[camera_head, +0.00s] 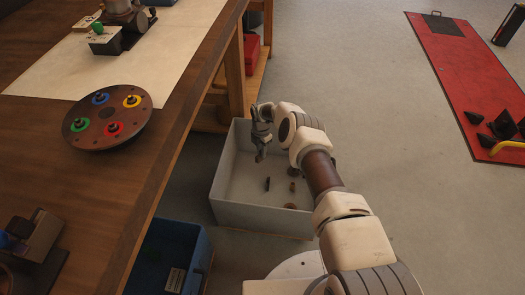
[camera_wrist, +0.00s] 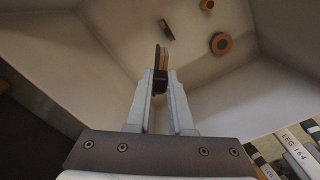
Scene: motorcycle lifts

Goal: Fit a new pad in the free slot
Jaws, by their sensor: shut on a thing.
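My gripper (camera_head: 261,152) is over the grey bin (camera_head: 226,180) on the floor beside the bench, pointing down into it. In the wrist view my gripper (camera_wrist: 160,88) is shut on a small pad (camera_wrist: 158,70), dark with a tan face, standing edge-on between the fingertips. In the head view the held pad is too small to make out. At the bench's top edge stands a grey fixture (camera_head: 105,42) with a green knob. Another dark block-like fixture (camera_head: 38,235) is at the lower left. I cannot tell which holds the free slot.
Loose small parts lie in the bin, including a dark strip (camera_wrist: 167,29) and an orange-brown ring (camera_wrist: 221,43). A blue bin (camera_head: 170,258) stands in front. A round plate (camera_head: 112,117) with coloured rings sits on the bench (camera_head: 60,170). A red lift (camera_head: 465,75) is at the right.

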